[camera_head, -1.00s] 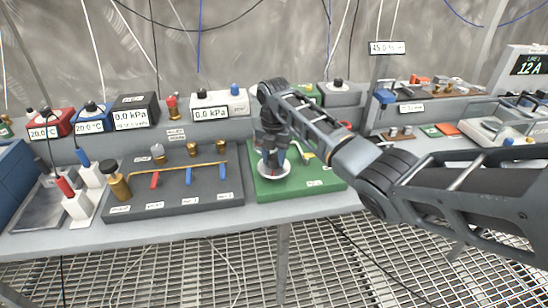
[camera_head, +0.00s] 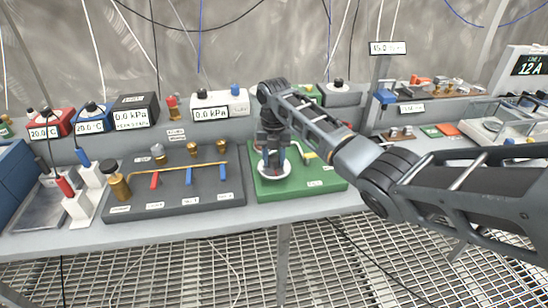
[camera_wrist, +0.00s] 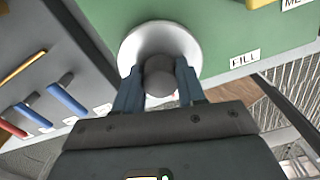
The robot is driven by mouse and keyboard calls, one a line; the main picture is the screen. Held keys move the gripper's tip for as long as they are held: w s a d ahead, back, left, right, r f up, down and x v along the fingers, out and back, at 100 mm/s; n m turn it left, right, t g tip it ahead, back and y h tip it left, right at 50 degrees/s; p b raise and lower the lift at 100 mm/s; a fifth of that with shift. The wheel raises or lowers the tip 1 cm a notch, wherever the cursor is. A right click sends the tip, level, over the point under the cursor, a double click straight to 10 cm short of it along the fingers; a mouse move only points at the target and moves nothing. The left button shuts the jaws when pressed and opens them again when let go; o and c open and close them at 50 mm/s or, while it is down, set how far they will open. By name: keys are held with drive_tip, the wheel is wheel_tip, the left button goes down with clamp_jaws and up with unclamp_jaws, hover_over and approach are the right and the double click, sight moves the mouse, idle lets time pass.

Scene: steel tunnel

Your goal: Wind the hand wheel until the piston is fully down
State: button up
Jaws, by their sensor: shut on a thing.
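The hand wheel is a pale round disc (camera_head: 274,170) on the green board (camera_head: 318,181), near its left side. In the wrist view the white wheel (camera_wrist: 190,40) shows with a dark round knob (camera_wrist: 159,76) standing on it. My gripper (camera_wrist: 158,84) points down over the wheel, and its two blue-grey fingers are shut on the knob, one on each side. In the head view my gripper (camera_head: 272,153) covers part of the wheel. The piston cannot be made out; my arm hides part of the green board.
Left of the green board is a dark grey board (camera_head: 185,200) with blue and red levers and a brass pipe. A FILL label (camera_wrist: 244,59) lies near the wheel. The bench's front edge is close.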

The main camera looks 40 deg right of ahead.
sight(274, 156)
drive_tip(key=o, duration=1.1)
drive_tip(key=shift+d, duration=0.1)
drive_tip(key=shift+c, duration=0.2)
drive_tip(key=shift+r, duration=0.15)
wheel_tip(274, 156, up, 8)
drive_tip(key=shift+f+b, duration=0.2)
drive_tip(key=shift+b, duration=0.4)
